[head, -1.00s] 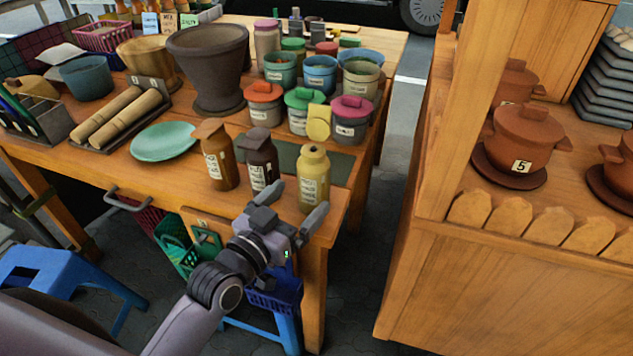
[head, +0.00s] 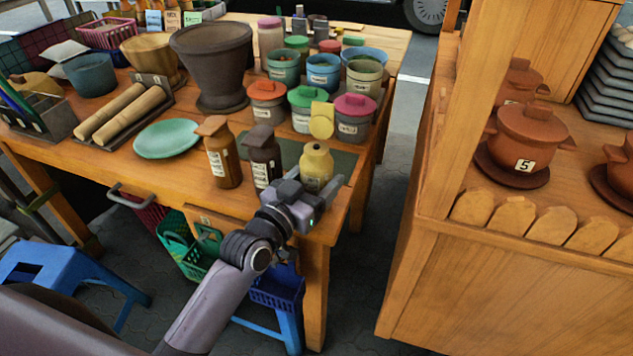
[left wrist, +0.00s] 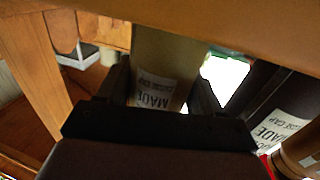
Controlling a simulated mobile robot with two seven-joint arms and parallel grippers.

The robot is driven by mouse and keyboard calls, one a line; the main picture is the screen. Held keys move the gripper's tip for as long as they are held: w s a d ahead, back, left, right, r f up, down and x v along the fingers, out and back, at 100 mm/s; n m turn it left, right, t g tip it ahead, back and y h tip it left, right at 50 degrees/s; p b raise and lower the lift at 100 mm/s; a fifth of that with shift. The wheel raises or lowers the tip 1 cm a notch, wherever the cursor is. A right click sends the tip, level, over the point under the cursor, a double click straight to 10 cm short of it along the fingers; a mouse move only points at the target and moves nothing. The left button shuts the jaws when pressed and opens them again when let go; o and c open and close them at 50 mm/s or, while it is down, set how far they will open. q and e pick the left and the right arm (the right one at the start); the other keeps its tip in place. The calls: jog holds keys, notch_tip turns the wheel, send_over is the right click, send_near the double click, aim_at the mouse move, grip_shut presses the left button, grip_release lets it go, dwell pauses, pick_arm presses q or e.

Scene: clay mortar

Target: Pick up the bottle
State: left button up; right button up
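A yellow bottle (head: 316,163) with a pale label stands upright at the near right corner of the wooden table. Two similar bottles stand left of it: a dark brown one (head: 263,152) and an orange-brown one (head: 219,150). My left gripper (head: 316,182) is at the yellow bottle's lower half, with a finger on either side, and hides part of it. In the left wrist view the yellow bottle (left wrist: 165,65) lies between the open fingers, close to both; firm contact cannot be made out. The dark bottle (left wrist: 270,100) is beside them. My right gripper is not in view.
Lidded pots (head: 302,112) stand behind the bottles. A green plate (head: 166,139) and a large dark pot (head: 211,65) are farther left. A wooden counter (head: 500,265) with clay pots stands right, across a gap. A blue stool (head: 55,270) is at lower left.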

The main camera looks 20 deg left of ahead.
pick_arm(q)
jog(key=c, duration=0.3)
jog(key=shift+r, duration=0.2)
jog(key=shift+r, duration=0.1)
